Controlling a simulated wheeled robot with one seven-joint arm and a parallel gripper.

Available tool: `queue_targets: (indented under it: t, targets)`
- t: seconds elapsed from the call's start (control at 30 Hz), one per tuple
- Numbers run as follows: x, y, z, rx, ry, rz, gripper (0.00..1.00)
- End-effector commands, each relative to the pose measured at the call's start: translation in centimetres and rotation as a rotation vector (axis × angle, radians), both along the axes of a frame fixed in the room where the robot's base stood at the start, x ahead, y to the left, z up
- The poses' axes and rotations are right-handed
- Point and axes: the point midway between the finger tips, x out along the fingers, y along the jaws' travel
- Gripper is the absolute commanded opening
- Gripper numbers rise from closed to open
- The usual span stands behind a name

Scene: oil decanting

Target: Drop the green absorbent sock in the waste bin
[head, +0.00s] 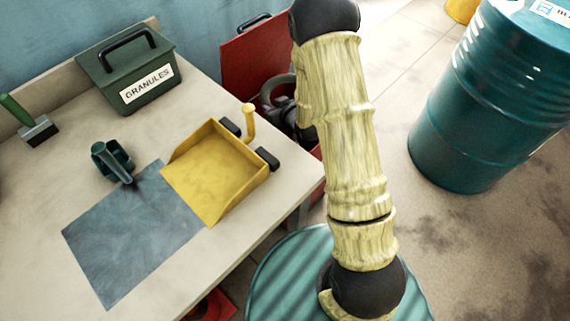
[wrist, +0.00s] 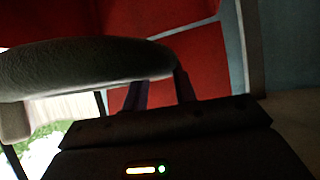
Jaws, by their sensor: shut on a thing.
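My gripper (wrist: 158,84) is shut on the sock (wrist: 85,70). In the wrist view the sock looks dark grey rather than clearly green, and it lies crosswise at the fingertips. In the head view the sock (head: 273,90) shows as a dark curved shape left of my sleeved arm, in front of a red panel. The arm hides much of the gripper there. The red panel (head: 245,65), with a black handle on top, appears to be part of the waste bin. Red surfaces (wrist: 210,60) fill much of the wrist view behind the sock. The bin's opening is hard to make out.
A teal drum (head: 475,110) stands at right. Stained floor is open beyond.

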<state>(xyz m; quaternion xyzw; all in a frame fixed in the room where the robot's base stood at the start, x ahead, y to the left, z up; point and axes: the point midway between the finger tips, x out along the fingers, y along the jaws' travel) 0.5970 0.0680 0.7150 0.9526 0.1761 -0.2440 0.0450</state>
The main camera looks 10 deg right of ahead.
Motion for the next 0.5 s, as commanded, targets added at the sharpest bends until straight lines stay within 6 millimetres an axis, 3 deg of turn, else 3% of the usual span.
queue_targets:
  t: [0.1,0.47,0.5]
  targets:
    - [0.03,-0.01,-1.11,-0.001,-0.001,0.000,0.00]
    - [0.04,0.04,-1.21,0.000,-0.002,0.000,0.00]
    - [0.04,0.04,-1.21,0.000,-0.002,0.000,0.35]
